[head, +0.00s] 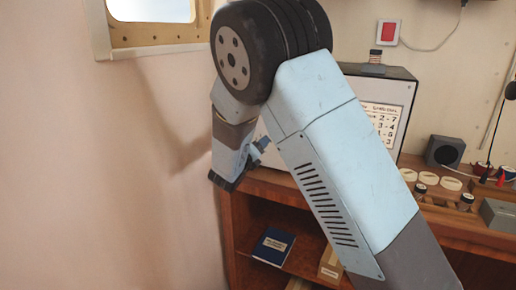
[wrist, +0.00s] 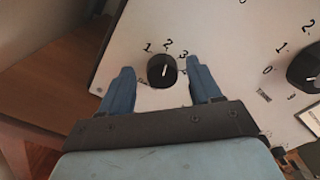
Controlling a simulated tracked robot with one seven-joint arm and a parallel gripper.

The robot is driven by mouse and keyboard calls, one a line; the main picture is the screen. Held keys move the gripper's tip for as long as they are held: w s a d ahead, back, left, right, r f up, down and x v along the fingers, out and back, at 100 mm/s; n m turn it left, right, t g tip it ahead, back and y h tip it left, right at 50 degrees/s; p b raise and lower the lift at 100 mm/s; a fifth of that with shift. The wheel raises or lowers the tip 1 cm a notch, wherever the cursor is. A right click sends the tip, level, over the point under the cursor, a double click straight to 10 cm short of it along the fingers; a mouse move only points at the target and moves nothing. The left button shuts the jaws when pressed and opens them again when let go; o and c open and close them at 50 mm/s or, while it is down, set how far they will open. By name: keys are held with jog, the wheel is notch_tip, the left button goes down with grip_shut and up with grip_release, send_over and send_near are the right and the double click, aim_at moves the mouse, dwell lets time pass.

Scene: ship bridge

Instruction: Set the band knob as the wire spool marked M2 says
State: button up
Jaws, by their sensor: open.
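The band knob may be the small black knob (wrist: 161,71) on the pale panel in the wrist view, with the numerals 1, 2 and 3 around it. Its white mark points roughly up the picture, near 2; I cannot tell the exact setting. My gripper (wrist: 162,88) is open, with one blue finger on each side of this knob. I cannot tell whether the fingers touch it. In the head view my gripper (head: 260,148) is at the panel's left side, partly behind my arm. Small spools, one red (head: 480,169), stand on the desk at right; no M2 marking is readable.
A second black knob (wrist: 305,70) with its own numerals is at the panel's right. A card (head: 385,122) with rows of numbers is on the equipment box (head: 405,80). A dark speaker-like box (head: 445,151) stands on the desk. The shelf below holds a blue book (head: 273,246).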

jog(key=v, duration=1.3)
jog(key=shift+s, duration=0.35)
jog(key=s+d+r+m+g+h, duration=0.15)
jog(key=d+m+g, duration=0.25)
jog(key=d+m, duration=0.45)
jog(key=s+d+r+m+g, duration=0.3)
jog(key=d+m+g, duration=0.15)
jog(key=d, duration=0.65)
jog(key=s+d+r+m+g+h, duration=0.1)
jog(key=s+d+r+m+g, duration=0.15)
jog(key=d+m, duration=0.6)
jog(key=s+d+r+m+y, duration=0.3)
jog(key=s+m+y, duration=0.1)
jog(key=s+m, duration=0.5)
jog(key=s+d+r+m+y, duration=0.3)
jog(key=s+d+m+y, duration=0.1)
jog(key=s+m, duration=0.6)
jog(key=shift+d+y, duration=0.25)
jog(key=shift+y, duration=0.1)
jog(key=shift+m, duration=0.25)
